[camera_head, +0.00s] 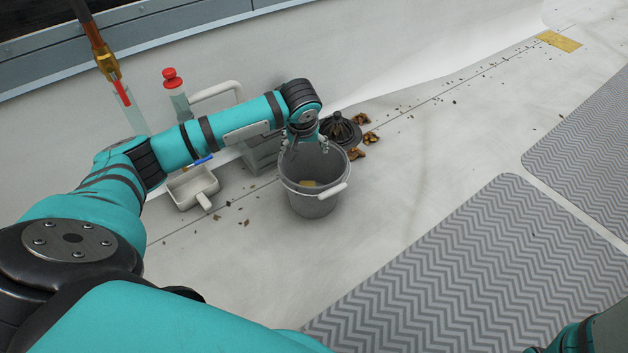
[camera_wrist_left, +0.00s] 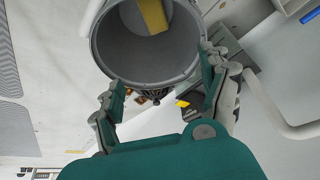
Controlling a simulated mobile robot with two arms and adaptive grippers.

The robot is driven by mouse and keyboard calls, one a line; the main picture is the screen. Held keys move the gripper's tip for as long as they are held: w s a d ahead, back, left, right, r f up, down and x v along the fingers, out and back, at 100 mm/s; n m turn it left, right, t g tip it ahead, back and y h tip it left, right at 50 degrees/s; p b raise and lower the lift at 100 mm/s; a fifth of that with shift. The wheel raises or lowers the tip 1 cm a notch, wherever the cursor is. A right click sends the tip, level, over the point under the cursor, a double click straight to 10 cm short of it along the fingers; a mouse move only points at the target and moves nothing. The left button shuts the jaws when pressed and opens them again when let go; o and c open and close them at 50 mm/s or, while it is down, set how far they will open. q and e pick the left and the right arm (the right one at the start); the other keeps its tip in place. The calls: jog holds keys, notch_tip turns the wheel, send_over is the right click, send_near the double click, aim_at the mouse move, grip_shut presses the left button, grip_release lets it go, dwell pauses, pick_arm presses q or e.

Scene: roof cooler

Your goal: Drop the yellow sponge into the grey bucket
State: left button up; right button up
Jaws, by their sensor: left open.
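The grey bucket (camera_head: 312,205) stands upright on the pale floor in the middle of the head view. The yellow sponge (camera_head: 309,184) lies inside it, low down, partly hidden by the rim. In the left wrist view the sponge (camera_wrist_left: 153,15) shows against the inside of the bucket (camera_wrist_left: 140,60), at the top edge of the picture. My left gripper (camera_head: 305,147) is open and empty, pointing down over the bucket's far side. Its two fingers (camera_wrist_left: 161,80) are spread apart in the left wrist view. My right gripper is out of view.
A dustpan-like white tray (camera_head: 193,188), a grey crate (camera_head: 262,153) and a red-topped bottle (camera_head: 177,95) stand left of the bucket. A dark drain dome (camera_head: 340,130) and leaves lie behind it. A grey patterned mat (camera_head: 480,270) covers the right.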

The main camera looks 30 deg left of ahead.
pick_arm(q)
jog(key=v, duration=0.4)
dwell(0.3)
